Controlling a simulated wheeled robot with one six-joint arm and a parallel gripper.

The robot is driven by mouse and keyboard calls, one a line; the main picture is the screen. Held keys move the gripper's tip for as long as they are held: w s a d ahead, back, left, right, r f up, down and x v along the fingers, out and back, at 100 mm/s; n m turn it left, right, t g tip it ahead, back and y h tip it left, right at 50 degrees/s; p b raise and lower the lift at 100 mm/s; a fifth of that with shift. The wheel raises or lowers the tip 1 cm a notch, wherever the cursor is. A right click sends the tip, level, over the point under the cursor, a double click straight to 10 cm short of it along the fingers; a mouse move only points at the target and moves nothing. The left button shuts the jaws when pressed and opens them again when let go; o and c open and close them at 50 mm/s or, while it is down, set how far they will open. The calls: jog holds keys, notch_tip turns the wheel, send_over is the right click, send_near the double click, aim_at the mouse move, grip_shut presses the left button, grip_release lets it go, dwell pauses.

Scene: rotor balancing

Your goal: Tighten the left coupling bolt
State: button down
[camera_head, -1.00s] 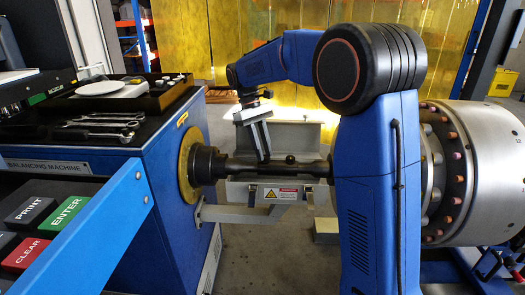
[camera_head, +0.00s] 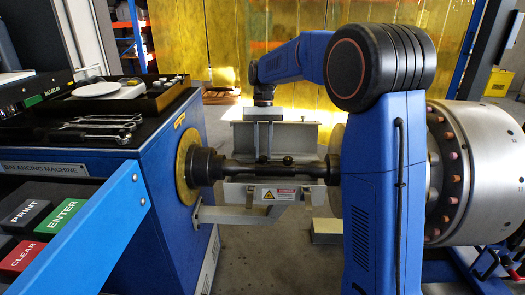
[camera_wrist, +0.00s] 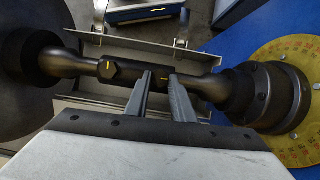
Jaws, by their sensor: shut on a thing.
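The dark coupling shaft (camera_head: 235,169) runs level from the balancing machine to the rotor (camera_head: 482,170). My gripper (camera_head: 263,156) points down onto the shaft's middle from above. In the wrist view its two fingers (camera_wrist: 161,76) stand close together on either side of the left coupling bolt (camera_wrist: 165,78), shut on it. Only a little of that bolt, with a yellow mark, shows between the fingers. The other coupling bolt (camera_head: 288,160) is free, to the right of my gripper.
The blue balancing machine (camera_head: 100,185) stands at left, with wrenches (camera_head: 95,130) on top and a yellow graduated disc (camera_wrist: 285,95) by the shaft. A grey guard trough (camera_head: 305,135) with a warning label lies behind and below the shaft. The button panel's blue rail is in front left.

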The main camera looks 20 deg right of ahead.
jog(key=shift+m, duration=0.3)
jog(key=c, duration=1.5)
grip_release()
jog(key=v, duration=1.7)
jog(key=shift+d+r, duration=0.15)
jog(key=shift+r, duration=0.1)
jog(key=shift+s, duration=0.1)
